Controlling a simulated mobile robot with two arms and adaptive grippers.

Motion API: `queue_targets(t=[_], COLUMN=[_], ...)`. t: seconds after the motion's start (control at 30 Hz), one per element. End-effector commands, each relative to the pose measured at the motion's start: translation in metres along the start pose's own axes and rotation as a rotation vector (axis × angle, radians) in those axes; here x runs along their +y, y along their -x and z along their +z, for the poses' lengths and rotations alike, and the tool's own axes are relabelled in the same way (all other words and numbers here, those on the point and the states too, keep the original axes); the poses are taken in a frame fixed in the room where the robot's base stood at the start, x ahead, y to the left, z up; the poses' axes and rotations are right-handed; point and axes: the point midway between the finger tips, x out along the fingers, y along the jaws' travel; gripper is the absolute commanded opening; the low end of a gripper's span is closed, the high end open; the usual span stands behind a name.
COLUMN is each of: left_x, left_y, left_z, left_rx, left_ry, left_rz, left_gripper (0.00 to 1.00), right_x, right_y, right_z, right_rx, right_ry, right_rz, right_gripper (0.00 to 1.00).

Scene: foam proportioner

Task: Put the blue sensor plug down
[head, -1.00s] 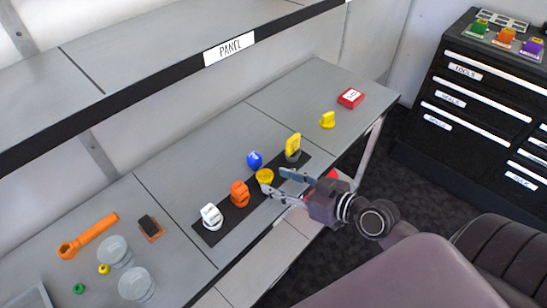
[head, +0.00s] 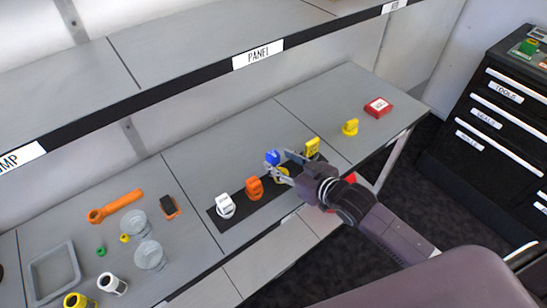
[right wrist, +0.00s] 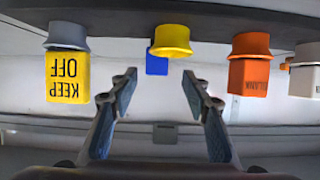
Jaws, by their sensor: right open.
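The blue sensor plug (head: 272,157) stands on the grey bench just behind the black strip. In the right wrist view the blue plug (right wrist: 157,65) is partly hidden behind a yellow cup-shaped piece (right wrist: 171,40). My right gripper (head: 277,161) is over the yellow piece, with its fingertips close to the blue plug in the head view. The right wrist view shows its fingers (right wrist: 165,88) spread with nothing between them; the plug is beyond the tips. Whether a finger touches it I cannot tell. My left gripper is not in view.
On the black strip (head: 238,221) stand a white plug (head: 226,206), an orange plug (head: 254,188) and a yellow "KEEP OFF" plug (head: 312,147). A yellow piece (head: 350,127) and a red box (head: 378,107) lie to the right. The PANEL shelf (head: 215,65) overhangs the back.

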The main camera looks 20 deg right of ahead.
Motion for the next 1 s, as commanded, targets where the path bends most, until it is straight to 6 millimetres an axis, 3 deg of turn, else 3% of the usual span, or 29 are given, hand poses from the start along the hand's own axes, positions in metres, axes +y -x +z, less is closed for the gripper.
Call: queue_targets(t=[0.43,0.77,1.0], left_x=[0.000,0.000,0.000], left_y=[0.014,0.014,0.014], left_z=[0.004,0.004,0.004], left_rx=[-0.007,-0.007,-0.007], left_ry=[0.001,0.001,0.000], left_rz=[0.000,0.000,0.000], left_gripper=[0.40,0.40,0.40], right_x=[0.004,0.004,0.004], right_y=[-0.046,-0.052,-0.052], right_z=[-0.001,0.000,0.000], right_rx=[0.001,0.000,0.000], right_ry=[0.000,0.000,0.001], right_rz=[-0.001,-0.001,-0.001], right_gripper=[0.43,0.43,0.19])
